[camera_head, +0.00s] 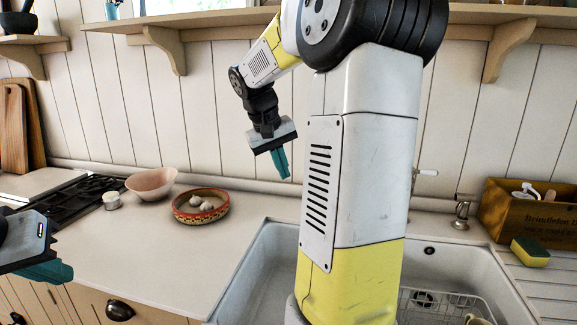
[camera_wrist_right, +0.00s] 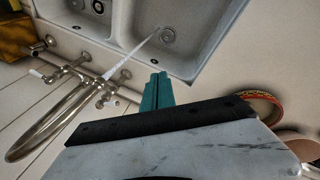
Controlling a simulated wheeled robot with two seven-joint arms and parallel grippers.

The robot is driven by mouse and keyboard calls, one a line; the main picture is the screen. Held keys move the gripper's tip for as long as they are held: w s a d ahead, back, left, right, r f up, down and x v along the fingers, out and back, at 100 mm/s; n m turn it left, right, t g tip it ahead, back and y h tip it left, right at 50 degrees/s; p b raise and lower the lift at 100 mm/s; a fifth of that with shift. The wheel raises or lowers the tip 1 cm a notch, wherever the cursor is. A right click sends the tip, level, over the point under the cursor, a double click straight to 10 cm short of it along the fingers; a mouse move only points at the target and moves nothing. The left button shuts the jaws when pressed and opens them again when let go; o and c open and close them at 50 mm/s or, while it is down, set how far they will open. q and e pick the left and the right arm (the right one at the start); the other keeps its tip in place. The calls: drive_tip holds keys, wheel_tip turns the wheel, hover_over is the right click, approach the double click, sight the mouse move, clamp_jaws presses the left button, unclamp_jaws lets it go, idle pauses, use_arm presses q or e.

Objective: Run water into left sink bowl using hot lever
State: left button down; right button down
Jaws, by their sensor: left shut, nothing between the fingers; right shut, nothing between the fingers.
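The left sink bowl (camera_head: 257,275) is partly hidden behind my right arm in the head view. In the right wrist view the bowl (camera_wrist_right: 200,25) shows its round drain (camera_wrist_right: 167,35). A pale stream of water (camera_wrist_right: 135,52) runs from the curved metal spout (camera_wrist_right: 60,122) into this bowl near the drain. A lever (camera_wrist_right: 109,98) stands on the tap's side nearer my gripper; another white-tipped lever (camera_wrist_right: 37,74) is on the far side. My right gripper (camera_head: 283,163) is shut and empty, raised near the wall, apart from the tap. My left gripper (camera_head: 48,270) is shut and empty over the counter's left end.
The right bowl (camera_head: 455,262) holds a wire rack (camera_head: 440,305). A patterned bowl (camera_head: 201,205), a pink bowl (camera_head: 152,184) and a hob (camera_head: 75,200) are on the counter at left. A wooden box (camera_head: 525,215) and sponge (camera_head: 530,251) are at right. Shelf brackets (camera_head: 165,48) overhang.

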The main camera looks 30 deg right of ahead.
drive_tip(key=w+d+f+m+g+h, duration=0.25)
drive_tip(key=w+d+h, duration=0.35)
drive_tip(key=w, duration=0.4)
drive_tip(key=w+d+f+m+g+h, duration=0.2)
drive_tip(key=w+d+f+g+h, duration=0.2)
drive_tip(key=w+d+h, duration=0.45)
drive_tip(key=s+d+f+y, duration=0.1)
drive_tip(key=s+d+y, duration=0.1)
drive_tip(key=s+d, duration=0.3)
drive_tip(key=shift+d+f, duration=0.15)
drive_tip(key=shift+d, duration=0.85)
